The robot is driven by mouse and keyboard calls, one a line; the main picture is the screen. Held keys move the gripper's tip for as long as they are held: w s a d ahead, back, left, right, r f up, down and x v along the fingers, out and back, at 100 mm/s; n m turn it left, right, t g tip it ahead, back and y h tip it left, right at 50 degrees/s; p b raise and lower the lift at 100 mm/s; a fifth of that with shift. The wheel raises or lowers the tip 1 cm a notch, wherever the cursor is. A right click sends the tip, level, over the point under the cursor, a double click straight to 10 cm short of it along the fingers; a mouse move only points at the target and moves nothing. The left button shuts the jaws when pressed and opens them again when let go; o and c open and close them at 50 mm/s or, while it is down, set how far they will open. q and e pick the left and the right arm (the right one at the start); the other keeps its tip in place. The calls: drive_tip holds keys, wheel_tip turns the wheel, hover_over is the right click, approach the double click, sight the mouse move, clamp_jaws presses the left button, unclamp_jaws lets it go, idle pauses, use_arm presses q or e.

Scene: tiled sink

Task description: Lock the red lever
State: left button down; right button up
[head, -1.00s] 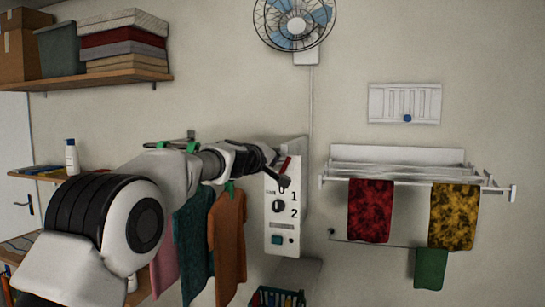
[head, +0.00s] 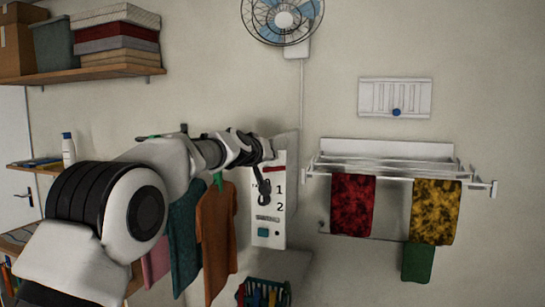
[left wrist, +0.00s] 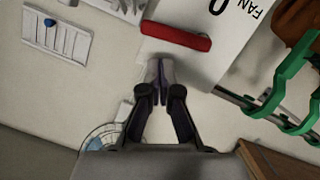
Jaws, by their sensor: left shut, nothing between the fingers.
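The red lever (head: 273,169) lies across the upper part of a white control panel (head: 281,232) on the wall, as a nearly level bar in the head view. In the left wrist view the lever (left wrist: 176,36) is a red bar just beyond the fingertips, with a small gap in the picture; contact cannot be told. My left gripper (head: 264,198) hangs in front of the panel below the lever, pointing down, and hides the dial area. It is shut and empty in the left wrist view (left wrist: 160,68). My right gripper is not in view.
A fan (head: 284,20) hangs above the panel. Clothes (head: 216,240) hang left of it, below my arm; green hangers (left wrist: 290,90) are close in the wrist view. A drying rack (head: 390,160) with cloths is to the right. A basket (head: 262,292) stands below.

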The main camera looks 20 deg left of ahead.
use_arm(q)
drive_tip(key=s+r+b, duration=0.3)
drive_tip(key=s+r, duration=0.2)
drive_tip(key=s, duration=0.4)
drive_tip(key=shift+s+a+r+b, duration=0.25)
drive_tip(key=shift+a+r+b, duration=0.1)
drive_tip(key=shift+a, duration=0.05)
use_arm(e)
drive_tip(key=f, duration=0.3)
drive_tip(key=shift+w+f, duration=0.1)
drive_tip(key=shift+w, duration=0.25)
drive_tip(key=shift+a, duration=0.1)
